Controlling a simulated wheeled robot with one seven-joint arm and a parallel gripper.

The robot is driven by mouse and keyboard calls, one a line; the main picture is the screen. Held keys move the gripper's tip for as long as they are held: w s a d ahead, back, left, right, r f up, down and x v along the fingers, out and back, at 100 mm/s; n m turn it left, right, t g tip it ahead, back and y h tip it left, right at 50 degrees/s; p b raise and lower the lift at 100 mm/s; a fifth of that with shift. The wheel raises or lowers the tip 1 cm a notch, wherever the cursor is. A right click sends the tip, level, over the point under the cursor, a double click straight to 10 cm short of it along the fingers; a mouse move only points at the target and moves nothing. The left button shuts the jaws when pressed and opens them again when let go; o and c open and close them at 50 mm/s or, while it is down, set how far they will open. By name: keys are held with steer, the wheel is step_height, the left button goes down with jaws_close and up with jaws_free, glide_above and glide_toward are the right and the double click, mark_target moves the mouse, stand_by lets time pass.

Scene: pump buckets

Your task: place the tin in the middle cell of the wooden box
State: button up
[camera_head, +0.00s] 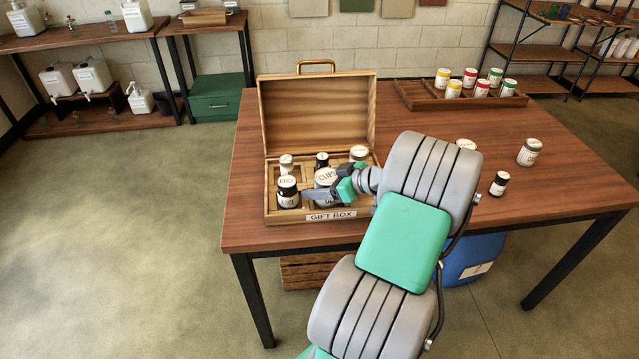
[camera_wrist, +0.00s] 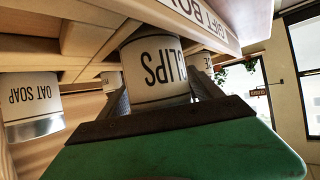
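The white tin labelled CLIPS (camera_head: 326,178) is upright at the front middle cell of the wooden box (camera_head: 270,205), and its lower part is behind the box front. It also shows in the wrist view (camera_wrist: 156,72), which is upside down. My gripper (camera_wrist: 160,98) has one finger on each side of the tin, and both appear to touch it. In the head view my gripper (camera_head: 328,194) reaches in from the right and covers part of the tin and the front right cell. Whether the tin rests on the cell floor is hidden.
A dark jar (camera_head: 288,193) stands in the front left cell; several containers fill the back row. The open lid (camera_head: 318,110) stands behind. A wooden tray (camera_head: 415,98) with jars is at the back.

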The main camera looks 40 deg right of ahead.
steer(key=shift+o, duration=0.7)
steer(key=shift+r, duration=0.3)
steer(key=v, duration=1.2)
steer(key=shift+f, duration=0.15)
